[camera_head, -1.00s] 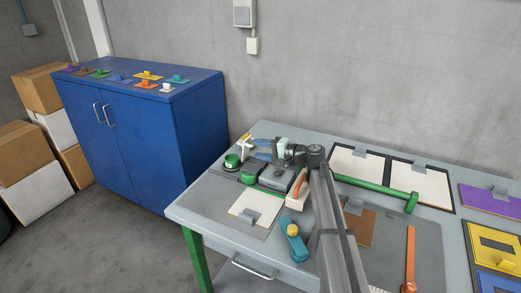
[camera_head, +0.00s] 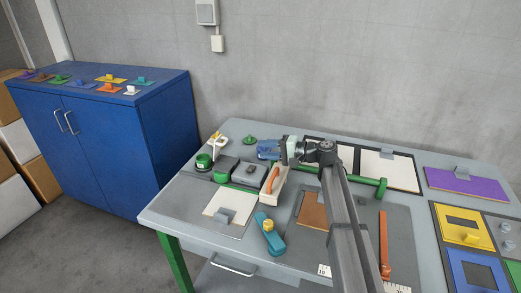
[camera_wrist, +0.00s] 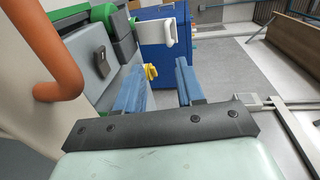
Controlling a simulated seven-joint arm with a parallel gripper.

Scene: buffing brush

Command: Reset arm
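My gripper (camera_head: 268,150) is over the back left part of the grey table, with its blue fingers pointing left. In the wrist view the two fingers (camera_wrist: 159,68) stand apart with a gap between them, and nothing is held. An orange handle (camera_head: 272,180) on a pale block lies just in front of my gripper. This handle (camera_wrist: 62,65) is large and near at the left of the wrist view, apart from the fingers. My arm hides part of the table's middle.
Dark grey boxes (camera_head: 246,173) and a green round item (camera_head: 203,161) stand at the table's left. A blue tool with a yellow knob (camera_head: 269,232) lies near the front. Framed panels (camera_head: 390,170) lie behind my arm. A blue cabinet (camera_head: 130,140) stands beyond the left edge.

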